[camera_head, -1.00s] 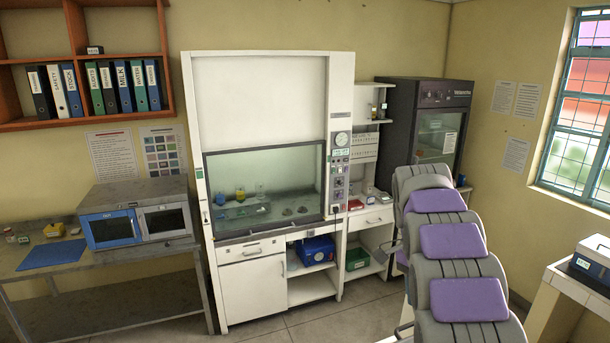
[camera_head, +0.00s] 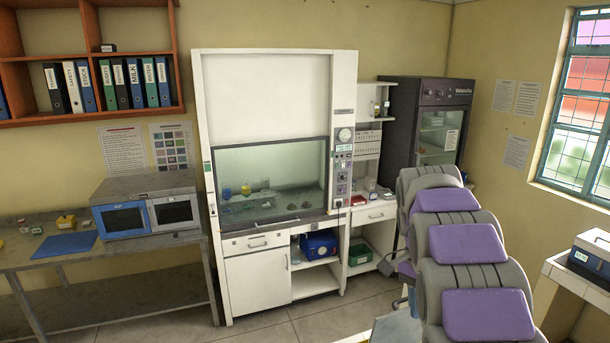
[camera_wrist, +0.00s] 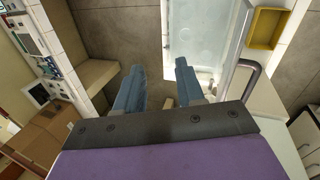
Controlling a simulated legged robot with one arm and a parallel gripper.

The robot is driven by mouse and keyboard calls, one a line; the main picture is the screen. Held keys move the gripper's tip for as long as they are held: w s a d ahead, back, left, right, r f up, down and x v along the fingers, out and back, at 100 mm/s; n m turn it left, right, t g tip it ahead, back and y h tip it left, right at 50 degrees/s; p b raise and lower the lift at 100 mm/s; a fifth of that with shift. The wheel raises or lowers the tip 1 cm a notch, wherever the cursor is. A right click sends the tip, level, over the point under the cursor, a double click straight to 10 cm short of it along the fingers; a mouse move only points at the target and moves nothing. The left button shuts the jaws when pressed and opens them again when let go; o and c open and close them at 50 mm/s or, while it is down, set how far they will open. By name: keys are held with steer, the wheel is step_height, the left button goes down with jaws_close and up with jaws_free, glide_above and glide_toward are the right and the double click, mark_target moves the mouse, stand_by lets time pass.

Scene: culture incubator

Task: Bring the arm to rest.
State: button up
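My gripper (camera_wrist: 160,68) is in the wrist view, with its two blue-grey fingers apart and nothing between them. Floor shows past the fingertips. My arm (camera_head: 474,246), grey with purple pads, rises from the bottom right of the head view. It is folded and stands in front of the dark fridge's lower part. I cannot make out the gripper clearly in the head view.
A fume hood (camera_head: 266,87) stands in the middle, holding small vessels. A blue-and-white two-door box (camera_head: 124,221) sits on the left bench (camera_head: 60,258). A dark fridge (camera_head: 402,120) is behind my arm. A white table (camera_head: 570,270) is at right. Floor is open in front.

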steer(key=s+a+f+n+b, duration=0.3)
steer(key=s+f+b, duration=0.3)
steer(key=s, duration=0.5)
steer(key=s+a+f+n+t+b, duration=0.1)
steer(key=s+a+f+n+b, duration=0.3)
steer(key=s+f+b, duration=0.3)
steer(key=s+a+f+n+y+b, duration=0.1)
steer(key=s+a+f+n+b, duration=0.3)
steer(key=s+f, duration=0.9)
steer(key=s+n+b, duration=0.1)
steer(key=s+b, duration=0.1)
steer(key=s, duration=0.1)
steer(key=shift+t+b, duration=0.3)
steer(key=shift+b, duration=0.05)
steer(key=shift+d, duration=0.15)
